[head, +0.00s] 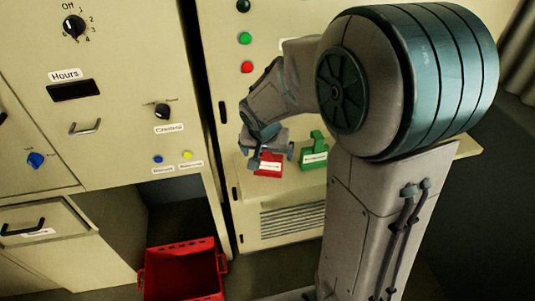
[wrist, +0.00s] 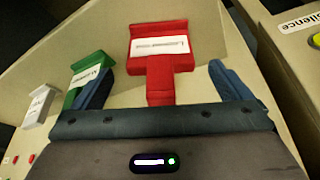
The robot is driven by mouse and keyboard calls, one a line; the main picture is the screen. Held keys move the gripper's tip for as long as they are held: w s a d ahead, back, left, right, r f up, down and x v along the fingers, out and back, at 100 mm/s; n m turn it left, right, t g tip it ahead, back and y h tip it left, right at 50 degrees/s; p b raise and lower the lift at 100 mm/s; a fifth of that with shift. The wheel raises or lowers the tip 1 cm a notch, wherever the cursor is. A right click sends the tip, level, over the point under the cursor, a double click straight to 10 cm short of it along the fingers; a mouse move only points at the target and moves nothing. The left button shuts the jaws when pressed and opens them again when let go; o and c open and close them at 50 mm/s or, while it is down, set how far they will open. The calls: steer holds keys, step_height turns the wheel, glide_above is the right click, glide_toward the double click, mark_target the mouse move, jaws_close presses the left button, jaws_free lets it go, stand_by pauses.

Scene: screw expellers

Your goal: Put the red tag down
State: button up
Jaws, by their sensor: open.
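The red tag (head: 268,170) lies on the narrow cream ledge of the cabinet, with a white label on its face. In the wrist view the red tag (wrist: 159,62) sits between the two blue fingers, its stem pointing toward the palm. My gripper (head: 271,154) is at the tag; its fingers (wrist: 164,80) are spread, with visible gaps on both sides of the stem. In the head view my gripper hides the upper part of the tag.
A green tag (head: 314,153) stands on the ledge to the right, close beside one finger in the wrist view. A white tag (wrist: 39,106) lies beyond it. A red crate (head: 183,272) is on the floor below. Cabinet panels (head: 100,110) with knobs and buttons rise at left.

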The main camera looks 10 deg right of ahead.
steer(key=v, duration=0.9)
steer(key=s+d+n+y, duration=0.1)
steer(key=s+n, duration=0.3)
steer(key=s, duration=1.2)
steer(key=shift+d+f+g+y, duration=0.3)
steer(key=shift+d+f+g, duration=0.1)
steer(key=shift+d, duration=0.5)
steer(key=shift+s, duration=0.15)
